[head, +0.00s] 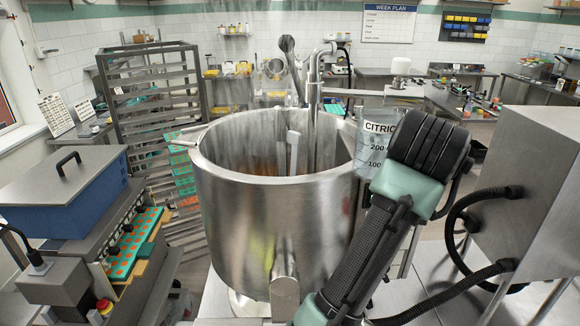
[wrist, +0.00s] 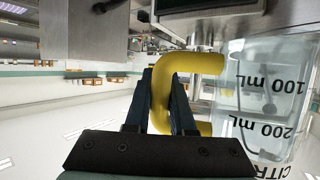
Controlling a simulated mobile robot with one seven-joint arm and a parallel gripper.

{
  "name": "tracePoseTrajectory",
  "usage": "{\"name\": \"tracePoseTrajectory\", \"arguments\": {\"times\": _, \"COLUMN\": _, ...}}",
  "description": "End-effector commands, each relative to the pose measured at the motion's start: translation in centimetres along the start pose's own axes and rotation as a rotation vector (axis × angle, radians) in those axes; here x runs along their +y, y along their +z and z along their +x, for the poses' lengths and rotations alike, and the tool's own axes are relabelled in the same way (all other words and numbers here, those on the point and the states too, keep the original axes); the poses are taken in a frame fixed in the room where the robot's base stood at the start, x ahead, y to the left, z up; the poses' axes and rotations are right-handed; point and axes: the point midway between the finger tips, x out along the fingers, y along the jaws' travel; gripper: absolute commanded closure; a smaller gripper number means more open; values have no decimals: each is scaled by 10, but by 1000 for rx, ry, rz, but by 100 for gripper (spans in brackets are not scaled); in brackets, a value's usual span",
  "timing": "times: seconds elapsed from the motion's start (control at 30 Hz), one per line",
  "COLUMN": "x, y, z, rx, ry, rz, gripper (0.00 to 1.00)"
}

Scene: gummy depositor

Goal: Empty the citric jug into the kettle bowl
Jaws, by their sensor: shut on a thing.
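The citric jug (head: 374,150) is clear, with black CITRIC lettering and volume marks. In the head view it looks about upright at the right rim of the kettle bowl (head: 275,225), partly hidden by my arm; I cannot tell whether it touches the rim. In the wrist view the jug (wrist: 265,100) is at the right, with its lettering inverted. My gripper (wrist: 170,85) is shut on its yellow handle (wrist: 190,63). My arm hides the fingers in the head view. How much the jug holds is unclear. Some orange-brown content (head: 262,168) shows inside the steel kettle.
A pale paddle (head: 293,145) and a steel pipe (head: 313,95) stand in the kettle. A tray rack (head: 155,100) is behind left, and a blue box (head: 65,195) is at the left. A steel cabinet (head: 530,225) with black hoses stands close at the right.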

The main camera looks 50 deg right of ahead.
Motion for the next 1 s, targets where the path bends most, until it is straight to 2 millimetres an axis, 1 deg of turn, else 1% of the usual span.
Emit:
{"name": "tracePoseTrajectory", "arguments": {"times": 0.13, "x": 0, "y": -1, "z": -1, "rx": 2, "ry": 0, "rz": -1, "gripper": 100}}
{"name": "tracePoseTrajectory", "arguments": {"times": 0.23, "x": 0, "y": -5, "z": -3, "rx": 2, "ry": 1, "rz": -2, "gripper": 100}}
{"name": "tracePoseTrajectory", "arguments": {"times": 0.47, "x": 0, "y": -31, "z": -13, "rx": 3, "ry": 2, "rz": -2, "gripper": 100}}
{"name": "tracePoseTrajectory", "arguments": {"times": 0.67, "x": 0, "y": -46, "z": -20, "rx": 3, "ry": 2, "rz": -2, "gripper": 100}}
{"name": "tracePoseTrajectory", "arguments": {"times": 0.83, "x": 4, "y": -45, "z": -24, "rx": 3, "ry": 3, "rz": -2, "gripper": 100}}
{"name": "tracePoseTrajectory", "arguments": {"times": 1.0, "x": 18, "y": -39, "z": -38, "rx": 4, "ry": 4, "rz": -1, "gripper": 100}}
